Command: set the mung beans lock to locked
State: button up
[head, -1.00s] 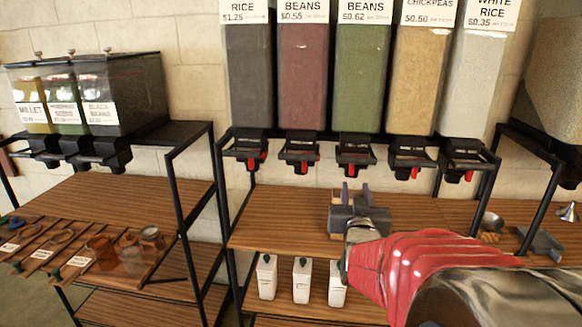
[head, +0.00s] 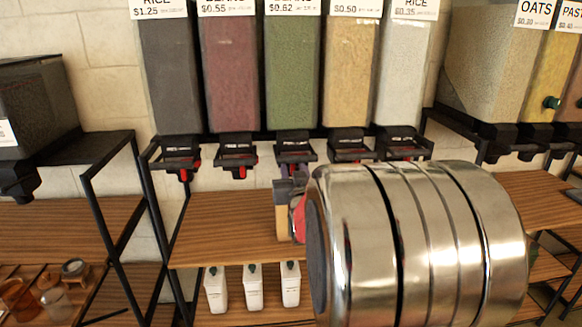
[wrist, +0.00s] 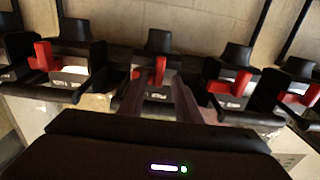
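The green-filled bin (head: 292,75), whose cropped label shows only part of "BEANS" and $0.62, appears to be the mung beans bin. Its black dispenser (head: 295,148) is below it, and this appears to be the centre dispenser (wrist: 157,50) in the wrist view. A red lock part (wrist: 152,78) shows there behind and between my fingers. My gripper (head: 290,172) is just below this dispenser, its two purple-grey fingers pointing up. In the wrist view my gripper (wrist: 161,92) has its fingers apart with nothing held. Whether they touch the lock cannot be told.
Neighbouring dispensers with red locks stand close on both sides, under the red-bean bin (head: 230,75) and the tan bin (head: 350,75). The wooden shelf (head: 220,235) below is mostly clear. White cartons (head: 252,288) stand on the lower shelf. My arm hides much of the right.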

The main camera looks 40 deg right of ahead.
jog(key=shift+w, duration=0.3)
jog(key=shift+s+d, duration=0.1)
jog(key=shift+c, duration=1.4)
grip_shut()
